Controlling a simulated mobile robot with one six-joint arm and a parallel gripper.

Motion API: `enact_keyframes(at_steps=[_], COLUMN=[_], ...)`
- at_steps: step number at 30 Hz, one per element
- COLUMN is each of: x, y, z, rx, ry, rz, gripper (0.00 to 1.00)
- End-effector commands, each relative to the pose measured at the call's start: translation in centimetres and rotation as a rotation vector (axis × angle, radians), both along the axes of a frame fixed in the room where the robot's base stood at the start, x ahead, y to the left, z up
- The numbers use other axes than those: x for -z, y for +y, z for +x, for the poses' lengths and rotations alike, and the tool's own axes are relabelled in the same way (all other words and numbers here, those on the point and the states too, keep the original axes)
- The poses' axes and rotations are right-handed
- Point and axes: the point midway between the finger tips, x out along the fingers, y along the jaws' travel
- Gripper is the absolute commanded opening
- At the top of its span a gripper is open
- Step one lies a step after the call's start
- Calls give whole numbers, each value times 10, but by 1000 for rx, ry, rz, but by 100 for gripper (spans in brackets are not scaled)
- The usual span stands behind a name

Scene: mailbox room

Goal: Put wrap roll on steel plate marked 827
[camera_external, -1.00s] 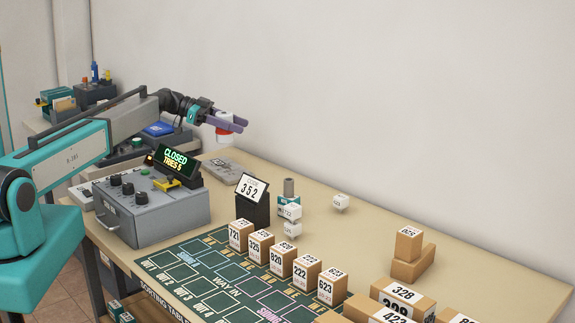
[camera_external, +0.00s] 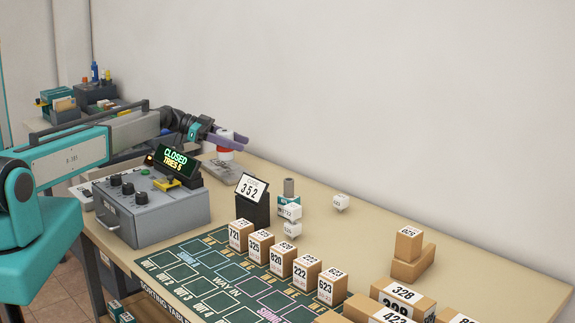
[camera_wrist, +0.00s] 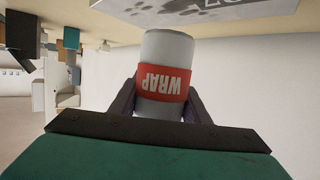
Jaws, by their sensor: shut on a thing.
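My gripper (camera_external: 232,144) is shut on the wrap roll, a white cylinder with a red label. In the external view the roll (camera_external: 224,155) is upright between the purple fingers, low above or at the steel plate. In the wrist view the wrap roll (camera_wrist: 165,60) is held between both fingers, its label reading WRAP upside down. The grey steel plate (camera_external: 222,176) lies on the table behind the control box. Part of the plate (camera_wrist: 225,10) shows at the top of the wrist view with dark numerals, only partly readable. Whether the roll touches the plate I cannot tell.
A grey control box (camera_external: 150,210) with a CLOSED display stands in front of the plate. Numbered cartons (camera_external: 283,254) line the green mat.

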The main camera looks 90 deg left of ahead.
Motion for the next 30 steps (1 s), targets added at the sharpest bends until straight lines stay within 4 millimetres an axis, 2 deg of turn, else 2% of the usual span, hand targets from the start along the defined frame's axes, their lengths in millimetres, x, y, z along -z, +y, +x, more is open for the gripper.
enact_keyframes(at_steps=[9, 25, 26, 29, 30], x=[26, 31, 31, 30, 30], y=[0, 0, 0, 0, 0], z=[0, 0, 0, 0, 0], rx=[0, 0, 0, 0, 0], ry=[0, 0, 0, 0, 0], rz=[0, 0, 0, 0, 0], gripper=[21, 21, 44, 61, 61])
